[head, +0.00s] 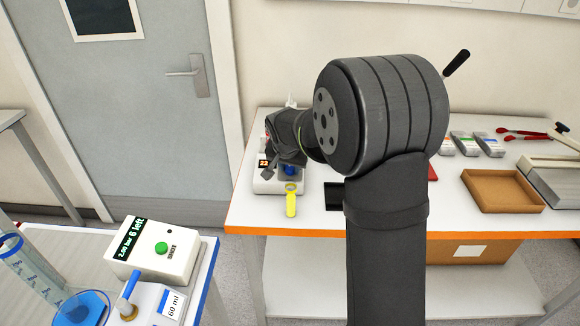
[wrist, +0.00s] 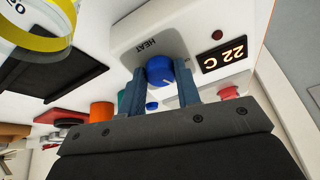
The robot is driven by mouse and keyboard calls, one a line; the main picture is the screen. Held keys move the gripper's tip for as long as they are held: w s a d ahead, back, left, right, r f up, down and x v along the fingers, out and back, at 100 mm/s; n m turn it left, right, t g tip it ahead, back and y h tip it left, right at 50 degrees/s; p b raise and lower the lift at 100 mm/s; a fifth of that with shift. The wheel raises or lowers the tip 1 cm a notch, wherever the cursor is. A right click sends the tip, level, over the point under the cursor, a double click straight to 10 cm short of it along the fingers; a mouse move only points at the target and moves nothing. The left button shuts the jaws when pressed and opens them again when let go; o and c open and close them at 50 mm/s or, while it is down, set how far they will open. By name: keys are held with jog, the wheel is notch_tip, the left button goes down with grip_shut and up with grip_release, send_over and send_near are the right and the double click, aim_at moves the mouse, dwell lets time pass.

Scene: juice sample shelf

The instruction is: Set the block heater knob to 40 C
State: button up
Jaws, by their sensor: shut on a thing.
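The block heater (head: 272,184) is a white box at the left end of the table. In the wrist view its white face (wrist: 140,32) bears the word HEAT. Its display (wrist: 224,54) reads 22 C in lit digits. The blue knob (wrist: 160,71) sits below the word HEAT, and a pale mark shows on it. My gripper (wrist: 160,84) has its two blue-grey fingers on either side of the knob and is shut on it. In the head view the knob (head: 290,169) shows small beside my wrist. The exact dial setting is not readable.
A red button (wrist: 229,92) and a small dark red lamp (wrist: 217,35) are near the display. A yellow tool (head: 291,200) lies in front of the heater. A brown tray (head: 503,191) stands to the right. A white dispenser box (head: 152,252) is on the nearer left bench.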

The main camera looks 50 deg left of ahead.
jog(key=shift+m, duration=1.1)
jog(key=shift+h, duration=0.3)
jog(key=o, duration=1)
jog(key=shift+c, duration=0.2)
jog(key=v, duration=1.7)
jog(key=shift+s, duration=0.25)
jog(key=shift+r, duration=0.1)
